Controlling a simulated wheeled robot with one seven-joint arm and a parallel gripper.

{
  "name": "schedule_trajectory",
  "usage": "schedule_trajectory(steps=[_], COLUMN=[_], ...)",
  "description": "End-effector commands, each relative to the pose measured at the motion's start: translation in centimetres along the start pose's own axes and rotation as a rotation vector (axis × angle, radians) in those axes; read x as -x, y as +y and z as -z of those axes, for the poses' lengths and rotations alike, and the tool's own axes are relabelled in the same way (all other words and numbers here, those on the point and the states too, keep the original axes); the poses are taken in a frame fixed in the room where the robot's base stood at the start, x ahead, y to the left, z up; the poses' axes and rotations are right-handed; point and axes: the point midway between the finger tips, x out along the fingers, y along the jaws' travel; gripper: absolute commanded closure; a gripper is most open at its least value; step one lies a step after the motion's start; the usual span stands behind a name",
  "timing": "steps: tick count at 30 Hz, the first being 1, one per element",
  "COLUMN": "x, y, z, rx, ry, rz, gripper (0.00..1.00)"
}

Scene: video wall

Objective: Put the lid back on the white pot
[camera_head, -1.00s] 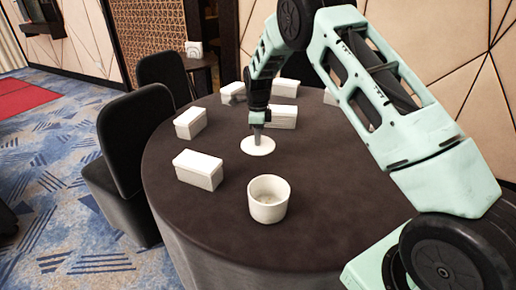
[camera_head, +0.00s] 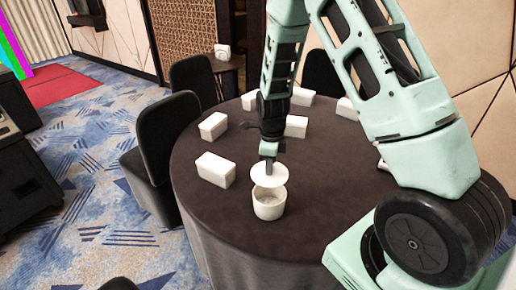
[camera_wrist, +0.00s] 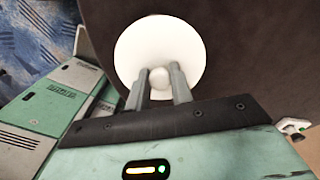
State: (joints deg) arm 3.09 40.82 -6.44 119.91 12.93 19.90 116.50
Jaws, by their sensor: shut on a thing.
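The white lid (camera_head: 269,175) is a flat round disc with a small round knob, seen from above in the wrist view (camera_wrist: 160,45). My gripper (camera_head: 270,160) is shut on the lid's knob, with one finger on each side of it in the wrist view (camera_wrist: 158,78). The white pot (camera_head: 268,204) stands upright and open on the dark round table. The lid is above the pot's back part, and the pot's front opening shows below it. I cannot tell how large the gap between lid and rim is. The pot is not clearly visible in the wrist view.
The dark-covered round table (camera_head: 225,220) holds several white boxes, one at the left (camera_head: 215,169) and others behind. Black chairs (camera_head: 152,160) stand at its left and back. The tabletop right of the pot is mostly clear.

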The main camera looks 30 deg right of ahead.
Motion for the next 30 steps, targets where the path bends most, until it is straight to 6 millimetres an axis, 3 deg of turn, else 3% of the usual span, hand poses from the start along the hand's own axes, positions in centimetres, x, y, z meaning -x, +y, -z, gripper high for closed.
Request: schedule_trajectory(steps=[8, 30], x=[-0.2, -5.9], y=[0.7, 0.6], z=[0.7, 0.7], rx=[-0.011, -0.01], ry=[0.002, 0.002], rz=[0.002, 0.001], gripper=[1.0, 1.0])
